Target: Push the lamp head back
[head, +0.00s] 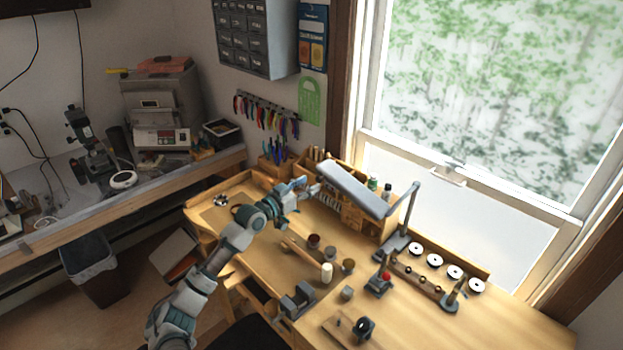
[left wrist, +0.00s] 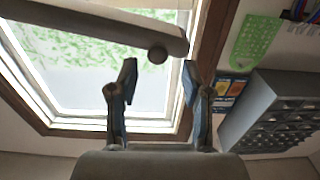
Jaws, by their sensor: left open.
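The grey desk lamp stands on the wooden workbench, with its long lamp head (head: 354,189) reaching left from an upright arm (head: 408,208). My left gripper (head: 304,187) is just beside the left end of the lamp head. In the left wrist view the lamp head (left wrist: 105,27) crosses the upper left, with a small round knob (left wrist: 158,54) near its end. My left gripper's two fingers (left wrist: 158,82) are apart with nothing between them. The lamp head's end lies beyond the fingertips; I cannot tell whether they touch. My right gripper is not in view.
The workbench (head: 480,322) holds a small vise (head: 298,300), a white cylinder (head: 327,272), small tools and a rack of white discs (head: 435,261). A window is behind, and a drawer cabinet (head: 246,36) hangs on the wall.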

